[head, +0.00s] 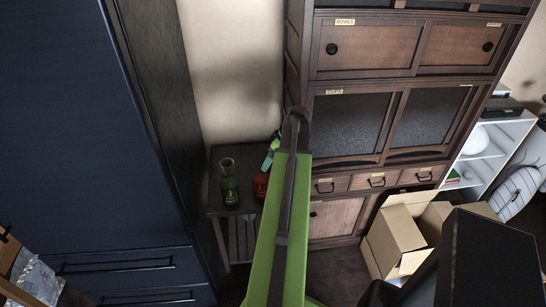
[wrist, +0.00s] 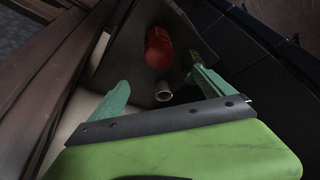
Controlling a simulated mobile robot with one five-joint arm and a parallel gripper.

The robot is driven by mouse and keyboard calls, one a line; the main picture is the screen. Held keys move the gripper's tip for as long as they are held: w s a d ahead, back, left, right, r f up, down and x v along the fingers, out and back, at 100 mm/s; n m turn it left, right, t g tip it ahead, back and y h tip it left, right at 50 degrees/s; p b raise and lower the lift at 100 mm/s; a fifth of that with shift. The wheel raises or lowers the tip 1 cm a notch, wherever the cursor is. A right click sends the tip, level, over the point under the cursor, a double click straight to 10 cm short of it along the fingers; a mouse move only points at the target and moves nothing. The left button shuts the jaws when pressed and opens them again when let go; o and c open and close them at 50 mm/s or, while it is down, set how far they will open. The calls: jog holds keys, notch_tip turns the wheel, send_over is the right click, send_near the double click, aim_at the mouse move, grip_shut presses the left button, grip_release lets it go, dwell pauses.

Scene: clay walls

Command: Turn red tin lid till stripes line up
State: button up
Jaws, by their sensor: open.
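The red tin (head: 261,185) stands on a small dark side table (head: 216,206), partly hidden behind my arm in the head view. In the wrist view the red tin (wrist: 158,46) shows beyond the fingertips, with nothing between my fingers touching it. My gripper (head: 271,150) is above the tin in the head view. In the wrist view my gripper (wrist: 158,78) is open, with its two green fingers spread wide. The lid's stripes are too small and dark to make out.
A green glass bottle (head: 230,190) stands left of the tin on the same table. A small pale cup-like thing (wrist: 163,90) shows near the tin in the wrist view. A wooden cabinet (head: 350,120) is at the right and a dark blue one (head: 90,150) at the left.

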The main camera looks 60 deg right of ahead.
aim_at(261, 178)
jog(key=b+x, duration=0.7)
jog(key=x, duration=0.1)
jog(key=b+x, duration=0.7)
jog(key=x, duration=0.1)
jog(key=shift+s+d+f, duration=0.1)
jog(key=shift+s+f, duration=0.05)
jog(key=shift+f, duration=0.2)
jog(key=shift+r, duration=0.15)
jog(key=c, duration=1.3)
jog(key=shift+r, duration=0.1)
jog(key=shift+c, duration=0.2)
